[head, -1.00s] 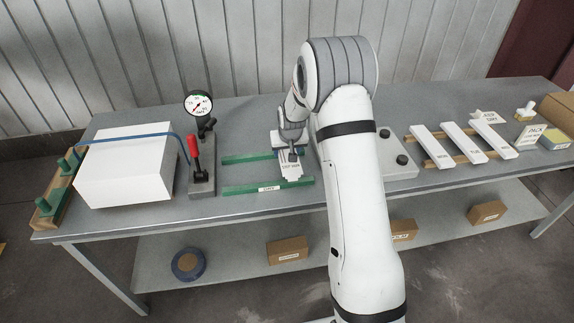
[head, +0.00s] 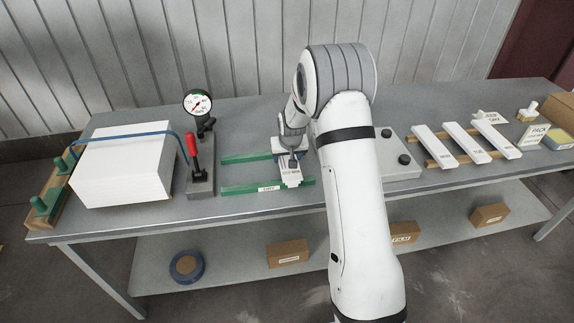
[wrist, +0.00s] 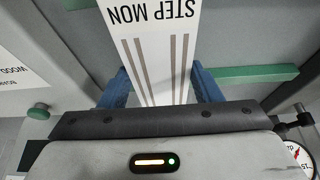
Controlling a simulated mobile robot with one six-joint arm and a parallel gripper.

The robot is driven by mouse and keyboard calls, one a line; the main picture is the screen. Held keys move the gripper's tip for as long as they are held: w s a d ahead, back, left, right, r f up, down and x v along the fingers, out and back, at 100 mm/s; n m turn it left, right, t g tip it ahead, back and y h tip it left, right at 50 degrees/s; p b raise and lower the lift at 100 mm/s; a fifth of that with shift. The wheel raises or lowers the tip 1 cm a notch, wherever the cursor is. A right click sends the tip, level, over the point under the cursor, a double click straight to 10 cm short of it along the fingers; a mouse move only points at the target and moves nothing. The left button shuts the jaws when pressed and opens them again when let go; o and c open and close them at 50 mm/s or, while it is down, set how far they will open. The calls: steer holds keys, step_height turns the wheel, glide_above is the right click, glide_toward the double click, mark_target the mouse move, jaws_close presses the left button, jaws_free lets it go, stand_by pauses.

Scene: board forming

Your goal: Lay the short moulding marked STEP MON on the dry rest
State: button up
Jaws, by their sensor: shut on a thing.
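The short white moulding (wrist: 150,48) marked STEP MON is between the blue fingers of my gripper (wrist: 160,74) in the wrist view, its lettering facing the camera. My gripper (head: 291,152) is shut on it. In the head view the moulding (head: 290,172) is over the dry rest, two green rails, with its near end at the labelled front rail (head: 240,190). The back rail (head: 245,159) is partly hidden behind my gripper. I cannot tell whether the moulding touches the rails.
A dial gauge stand with a red handle (head: 195,152) stands left of the rails, beside a white block (head: 120,165). A grey plate with black knobs (head: 398,160) is to the right. Several white mouldings (head: 435,146) lie on wooden strips farther right.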

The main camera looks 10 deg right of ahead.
steer(key=shift+f+b, duration=0.2)
steer(key=shift+b, duration=0.1)
steer(key=o, duration=1.6)
steer(key=shift+o, duration=0.4)
steer(key=shift+f, duration=0.1)
steer(key=shift+o, duration=1.3)
steer(key=b+v, duration=0.1)
steer(key=v, duration=0.5)
steer(key=shift+s+r+b, duration=0.15)
steer(key=shift+r+b, duration=0.15)
steer(key=shift+r, duration=0.05)
steer(key=shift+s+a+r, duration=0.1)
steer(key=shift+s+r, duration=0.15)
steer(key=shift+r, duration=0.3)
